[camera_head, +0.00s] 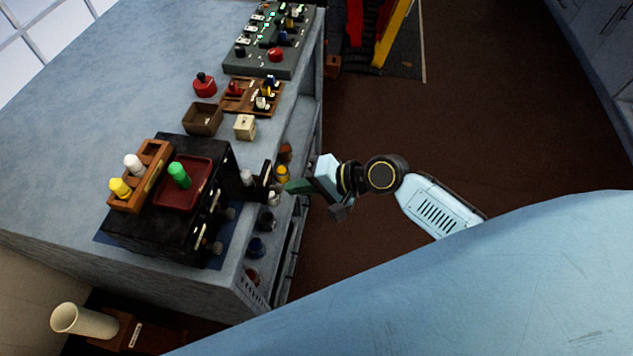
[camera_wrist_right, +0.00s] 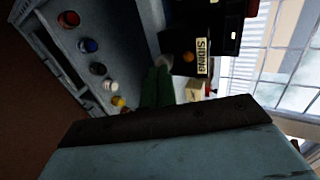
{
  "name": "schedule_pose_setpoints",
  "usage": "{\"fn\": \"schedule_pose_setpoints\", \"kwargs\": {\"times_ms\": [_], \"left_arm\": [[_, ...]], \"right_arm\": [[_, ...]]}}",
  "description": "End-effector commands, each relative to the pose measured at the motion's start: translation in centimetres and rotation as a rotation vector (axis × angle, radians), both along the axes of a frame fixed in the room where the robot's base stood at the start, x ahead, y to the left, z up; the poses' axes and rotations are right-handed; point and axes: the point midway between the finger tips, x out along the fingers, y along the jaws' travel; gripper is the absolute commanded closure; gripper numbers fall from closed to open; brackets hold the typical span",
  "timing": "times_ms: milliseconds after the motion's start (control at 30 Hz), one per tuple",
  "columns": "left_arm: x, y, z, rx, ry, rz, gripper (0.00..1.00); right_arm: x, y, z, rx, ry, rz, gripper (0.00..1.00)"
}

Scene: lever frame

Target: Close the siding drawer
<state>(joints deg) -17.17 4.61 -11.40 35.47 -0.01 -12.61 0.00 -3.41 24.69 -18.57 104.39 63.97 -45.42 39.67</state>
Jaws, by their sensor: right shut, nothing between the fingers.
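The siding drawer (camera_head: 262,181) sticks out from the right side of the black cabinet (camera_head: 215,215) on the bench in the head view. In the right wrist view its dark front carries a SIDING label (camera_wrist_right: 202,57). My right gripper (camera_head: 288,187) is shut and empty, its green fingers pointing left at the drawer front. Its fingertips (camera_wrist_right: 162,68) show close to the drawer front in the wrist view; I cannot tell whether they touch. My left gripper is not in view.
A red tray (camera_head: 185,190) with a green-topped peg and a wooden rack (camera_head: 140,178) sit on the cabinet. A lever panel (camera_head: 265,58) stands farther back.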

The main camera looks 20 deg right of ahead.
Motion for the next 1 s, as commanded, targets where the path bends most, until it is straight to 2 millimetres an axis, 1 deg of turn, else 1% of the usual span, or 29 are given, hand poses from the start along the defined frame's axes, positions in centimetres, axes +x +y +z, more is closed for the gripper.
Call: {"fn": "schedule_pose_setpoints", "kwargs": {"times_ms": [100,467,567,700,800,900,1000], "left_arm": [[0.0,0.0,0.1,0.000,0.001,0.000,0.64],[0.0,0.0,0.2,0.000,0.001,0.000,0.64],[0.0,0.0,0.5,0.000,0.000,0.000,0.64],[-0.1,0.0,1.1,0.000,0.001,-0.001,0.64],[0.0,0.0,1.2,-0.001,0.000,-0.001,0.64],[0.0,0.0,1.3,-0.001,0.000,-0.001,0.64],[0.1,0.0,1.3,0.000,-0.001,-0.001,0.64]], "right_arm": [[0.2,0.4,0.0,0.000,0.000,0.000,1.00],[0.4,0.6,0.0,0.000,0.000,0.000,1.00],[1.3,1.8,0.2,0.004,-0.001,-0.001,1.00],[3.2,4.7,0.2,0.005,-0.002,-0.001,1.00],[4.4,6.5,0.1,0.004,-0.002,-0.001,1.00],[5.2,7.6,0.0,0.001,-0.001,0.000,1.00],[5.4,8.0,0.0,0.001,-0.001,0.001,1.00]]}}
